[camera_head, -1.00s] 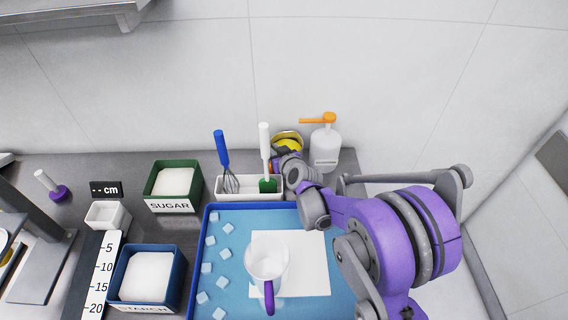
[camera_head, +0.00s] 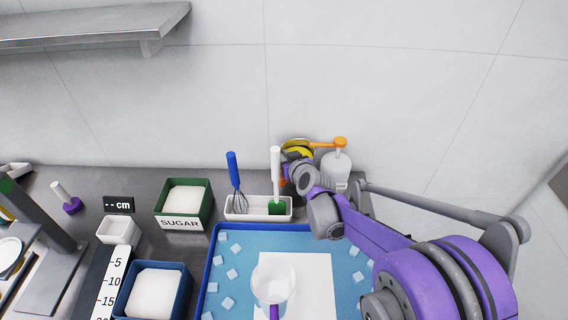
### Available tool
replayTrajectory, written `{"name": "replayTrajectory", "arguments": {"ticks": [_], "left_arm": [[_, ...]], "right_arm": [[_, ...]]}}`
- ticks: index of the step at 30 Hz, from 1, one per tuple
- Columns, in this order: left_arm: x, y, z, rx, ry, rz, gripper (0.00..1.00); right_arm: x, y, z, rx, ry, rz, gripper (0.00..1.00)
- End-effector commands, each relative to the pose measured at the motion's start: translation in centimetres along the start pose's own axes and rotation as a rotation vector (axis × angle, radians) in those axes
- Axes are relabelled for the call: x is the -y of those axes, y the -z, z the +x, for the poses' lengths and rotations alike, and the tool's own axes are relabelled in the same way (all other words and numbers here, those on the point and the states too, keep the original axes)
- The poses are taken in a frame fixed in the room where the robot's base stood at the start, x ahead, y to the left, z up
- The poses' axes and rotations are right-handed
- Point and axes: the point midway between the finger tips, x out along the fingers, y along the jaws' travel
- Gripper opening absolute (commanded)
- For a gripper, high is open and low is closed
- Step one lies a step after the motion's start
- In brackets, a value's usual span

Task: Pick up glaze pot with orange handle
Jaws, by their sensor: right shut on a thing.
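The glaze pot (camera_head: 297,147) shows at the back of the counter as a metallic rim with yellow glaze inside. Its lower body is mostly hidden behind my right gripper and wrist. A small orange part (camera_head: 282,181), perhaps its handle, shows just below the gripper. My right gripper (camera_head: 289,168) is shut on the glaze pot, in front of it; the fingertips are largely hidden. The pot appears raised off the counter. My left gripper is not in view.
A white pump bottle (camera_head: 336,172) with an orange nozzle stands close on the pot's right. A white holder (camera_head: 240,216) with whisk and spatula is at its left. In front is a blue tray (camera_head: 217,262) with a cup (camera_head: 274,283) and cubes. A shelf (camera_head: 90,25) hangs upper left.

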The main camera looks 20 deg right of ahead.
Motion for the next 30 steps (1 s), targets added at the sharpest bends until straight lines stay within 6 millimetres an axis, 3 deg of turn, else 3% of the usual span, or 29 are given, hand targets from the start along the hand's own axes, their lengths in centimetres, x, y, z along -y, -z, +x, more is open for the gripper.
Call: {"name": "replayTrajectory", "arguments": {"ticks": [21,30], "left_arm": [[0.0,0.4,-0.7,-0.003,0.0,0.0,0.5],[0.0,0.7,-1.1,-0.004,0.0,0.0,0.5]], "right_arm": [[-0.1,-4.5,-11.8,-0.002,-0.003,0.001,0.0],[-0.1,-6.1,-15.5,-0.001,-0.002,0.001,0.0]]}}
